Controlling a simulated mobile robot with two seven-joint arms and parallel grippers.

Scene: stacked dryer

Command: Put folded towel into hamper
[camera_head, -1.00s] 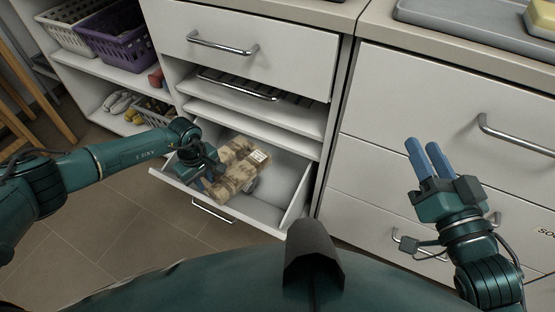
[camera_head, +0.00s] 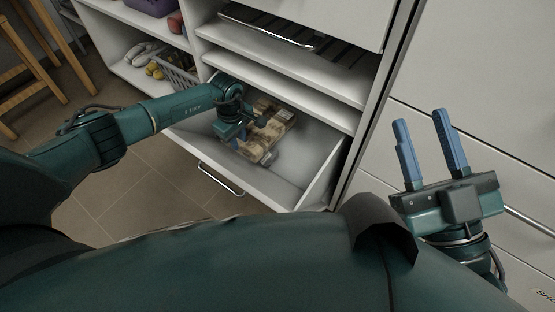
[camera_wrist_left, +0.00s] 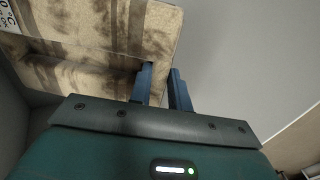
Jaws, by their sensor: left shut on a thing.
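The folded towel (camera_head: 259,134), tan with dark brown patches and a white label, lies in an open white drawer (camera_head: 315,161). It fills much of the left wrist view (camera_wrist_left: 95,40), label at its top left. My left gripper (camera_head: 236,137) reaches into the drawer from the left and is shut on the towel's near edge; its blue fingers (camera_wrist_left: 166,75) show close together in the wrist view. My right gripper (camera_head: 422,117) is empty, its fingers apart, in front of the cabinet at right. I cannot tell which thing is the hamper.
Shelves (camera_head: 290,78) and an upper drawer sit just above the open drawer. A wire basket (camera_head: 178,72) stands on the left shelf, a purple basket (camera_head: 150,5) above it. Wooden stool legs (camera_head: 28,70) stand at far left. Tiled floor before the drawer is free.

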